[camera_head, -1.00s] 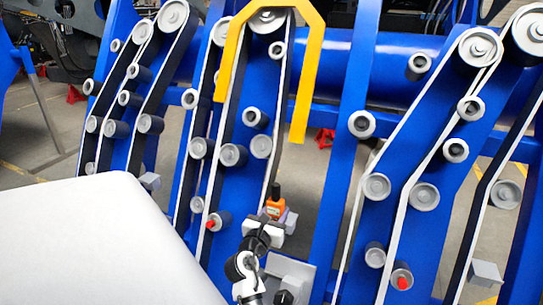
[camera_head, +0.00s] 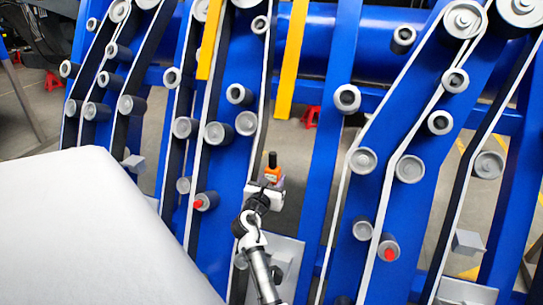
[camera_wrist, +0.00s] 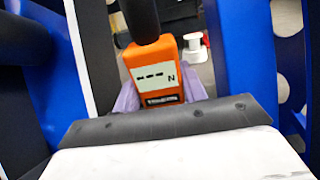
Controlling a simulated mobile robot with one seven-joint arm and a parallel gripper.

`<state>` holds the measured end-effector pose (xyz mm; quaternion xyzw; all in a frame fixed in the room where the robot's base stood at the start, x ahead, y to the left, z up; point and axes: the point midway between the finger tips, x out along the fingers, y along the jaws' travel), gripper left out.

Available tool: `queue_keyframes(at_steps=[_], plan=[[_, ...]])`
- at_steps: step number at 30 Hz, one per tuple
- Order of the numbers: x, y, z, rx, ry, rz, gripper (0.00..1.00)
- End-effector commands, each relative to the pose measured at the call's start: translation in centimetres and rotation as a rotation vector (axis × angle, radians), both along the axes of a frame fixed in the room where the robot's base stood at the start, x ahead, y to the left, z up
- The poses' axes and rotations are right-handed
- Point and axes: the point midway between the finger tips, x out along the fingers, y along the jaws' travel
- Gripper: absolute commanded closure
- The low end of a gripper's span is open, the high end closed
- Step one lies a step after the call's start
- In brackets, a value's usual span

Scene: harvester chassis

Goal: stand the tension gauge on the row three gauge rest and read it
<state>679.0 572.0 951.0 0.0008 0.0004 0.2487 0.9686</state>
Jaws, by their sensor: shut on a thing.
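The tension gauge (camera_head: 272,174) is a small orange block with a black top, held roughly upright in front of the blue frame. The gauge's lower end is hidden by the gripper. I cannot tell which rest belongs to row three.
Blue upright plates carry grey rollers and belts with white edges. A yellow bracket (camera_head: 291,60) hangs above the gauge. Red-capped rollers stand at left (camera_head: 206,201) and right (camera_head: 388,248). A grey plate (camera_head: 290,252) is beside my arm. Floor shows through gaps.

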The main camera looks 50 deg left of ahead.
Motion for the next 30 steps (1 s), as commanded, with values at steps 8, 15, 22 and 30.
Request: queue_keyframes(at_steps=[8, 15, 22, 30], plan=[[0.0, 0.0, -0.8, 0.0, -0.002, 0.001, 0.82], [0.0, 0.0, -0.8, 0.001, -0.002, 0.001, 0.82], [0.0, 0.0, -1.0, 0.001, -0.002, 0.0, 0.82], [0.0, 0.0, -1.6, 0.0, -0.001, 0.0, 0.82]])
